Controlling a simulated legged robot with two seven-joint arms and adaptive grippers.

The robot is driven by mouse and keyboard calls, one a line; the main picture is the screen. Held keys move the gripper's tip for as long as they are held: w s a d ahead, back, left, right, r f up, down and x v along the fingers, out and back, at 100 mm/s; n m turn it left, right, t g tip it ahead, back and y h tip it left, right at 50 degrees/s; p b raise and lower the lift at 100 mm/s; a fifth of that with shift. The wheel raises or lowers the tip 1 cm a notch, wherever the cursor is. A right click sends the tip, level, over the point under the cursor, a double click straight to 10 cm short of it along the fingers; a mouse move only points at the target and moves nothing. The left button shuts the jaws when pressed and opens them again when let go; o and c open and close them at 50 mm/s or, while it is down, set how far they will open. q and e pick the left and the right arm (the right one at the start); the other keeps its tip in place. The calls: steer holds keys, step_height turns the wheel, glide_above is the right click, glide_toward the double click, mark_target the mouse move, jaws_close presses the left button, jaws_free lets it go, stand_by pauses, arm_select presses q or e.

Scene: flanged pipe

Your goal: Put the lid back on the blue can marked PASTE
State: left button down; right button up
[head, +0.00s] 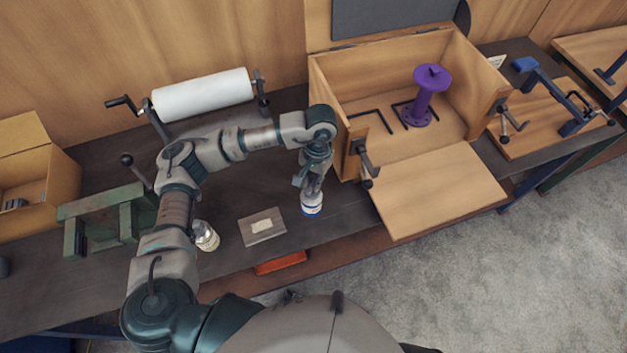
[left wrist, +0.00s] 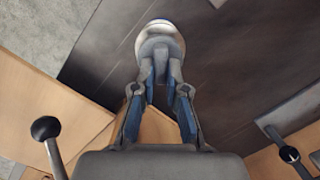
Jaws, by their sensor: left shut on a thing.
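In the left wrist view, the fingers of the left gripper (left wrist: 161,75) are shut on the grey knob of a round pale lid (left wrist: 160,42). My right gripper is out of view.
A second pale can (head: 206,236) and a flat plate with a label (head: 262,226) are to the left. The wooden box (head: 355,85) with its lowered flap (head: 437,190) is close on the right, holding a purple flanged pipe (head: 423,97). A paper roll (head: 203,95) is behind.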

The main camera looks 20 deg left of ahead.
arm_select(q)
steer(key=c, duration=0.6)
jaws_free()
steer(key=shift+c, duration=0.2)
steer(key=shift+r, duration=0.1)
steer(key=shift+r+p, duration=0.95)
steer(key=shift+r, duration=1.75)
jaws_close()
steer(key=shift+f, duration=0.1)
